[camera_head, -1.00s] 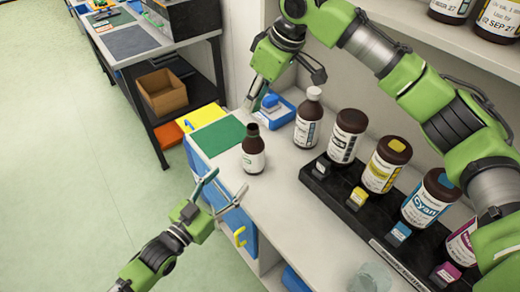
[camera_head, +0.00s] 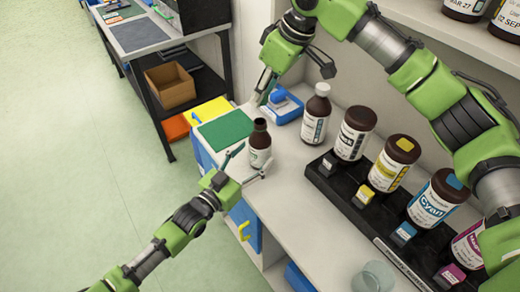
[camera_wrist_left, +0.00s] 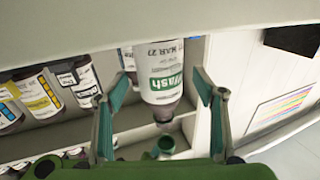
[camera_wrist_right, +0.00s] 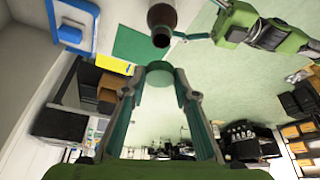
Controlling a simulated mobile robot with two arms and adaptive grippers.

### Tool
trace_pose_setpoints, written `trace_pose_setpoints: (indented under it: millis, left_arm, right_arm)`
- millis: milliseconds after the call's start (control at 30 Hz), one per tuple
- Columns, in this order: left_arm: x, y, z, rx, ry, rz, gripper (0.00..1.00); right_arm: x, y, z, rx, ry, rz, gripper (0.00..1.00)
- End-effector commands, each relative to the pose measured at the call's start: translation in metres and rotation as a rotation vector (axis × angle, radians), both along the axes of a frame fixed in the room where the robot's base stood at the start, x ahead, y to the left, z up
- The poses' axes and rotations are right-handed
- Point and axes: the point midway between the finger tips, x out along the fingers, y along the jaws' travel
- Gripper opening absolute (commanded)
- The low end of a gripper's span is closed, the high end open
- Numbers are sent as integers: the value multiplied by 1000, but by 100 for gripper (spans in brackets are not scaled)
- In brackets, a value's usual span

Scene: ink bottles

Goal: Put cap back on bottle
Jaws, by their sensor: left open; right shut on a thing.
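The uncapped dark brown bottle (camera_head: 259,158) stands upright on the counter, its neck open. It also shows in the left wrist view (camera_wrist_left: 162,85), with a white and green label. My left gripper (camera_head: 256,155) is open at the bottle, one finger on either side in its wrist view (camera_wrist_left: 160,95); I cannot tell if they touch it. My right gripper (camera_head: 261,94) is beyond the bottle, above the counter. In the right wrist view it is shut on a round green cap (camera_wrist_right: 156,75), apart from the bottle's dark neck (camera_wrist_right: 161,38).
A white-capped bottle (camera_head: 315,124) and a blue tray (camera_head: 285,107) stand behind. A black rack (camera_head: 327,185) with several large ink bottles runs along the right. A green mat (camera_head: 224,130) lies left of the bottle. A glass beaker (camera_head: 373,277) stands near the front.

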Motion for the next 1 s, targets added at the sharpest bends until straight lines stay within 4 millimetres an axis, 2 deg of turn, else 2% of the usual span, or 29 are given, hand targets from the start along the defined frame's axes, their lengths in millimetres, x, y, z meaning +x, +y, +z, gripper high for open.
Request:
trace_pose_setpoints:
  millis: [100,233,633,667,867,900,1000]
  left_arm:
    - [15,-12,1,-1,-1,-1,63]
    - [26,-18,0,0,1,0,63]
    - [31,-22,0,0,1,0,63]
    - [30,-22,0,0,1,0,60]
    - [30,-22,0,0,1,0,8]
    - [30,-22,0,0,1,0,4]
    - [30,-22,0,0,1,0,4]
  right_arm:
    - [0,0,0,0,0,0,19]
    - [0,0,0,0,0,0,19]
    - [0,0,0,0,0,0,19]
    - [0,0,0,0,0,0,19]
    - [0,0,0,0,0,0,19]
    - [0,0,0,0,0,0,19]
    - [0,0,-4,0,2,-1,19]
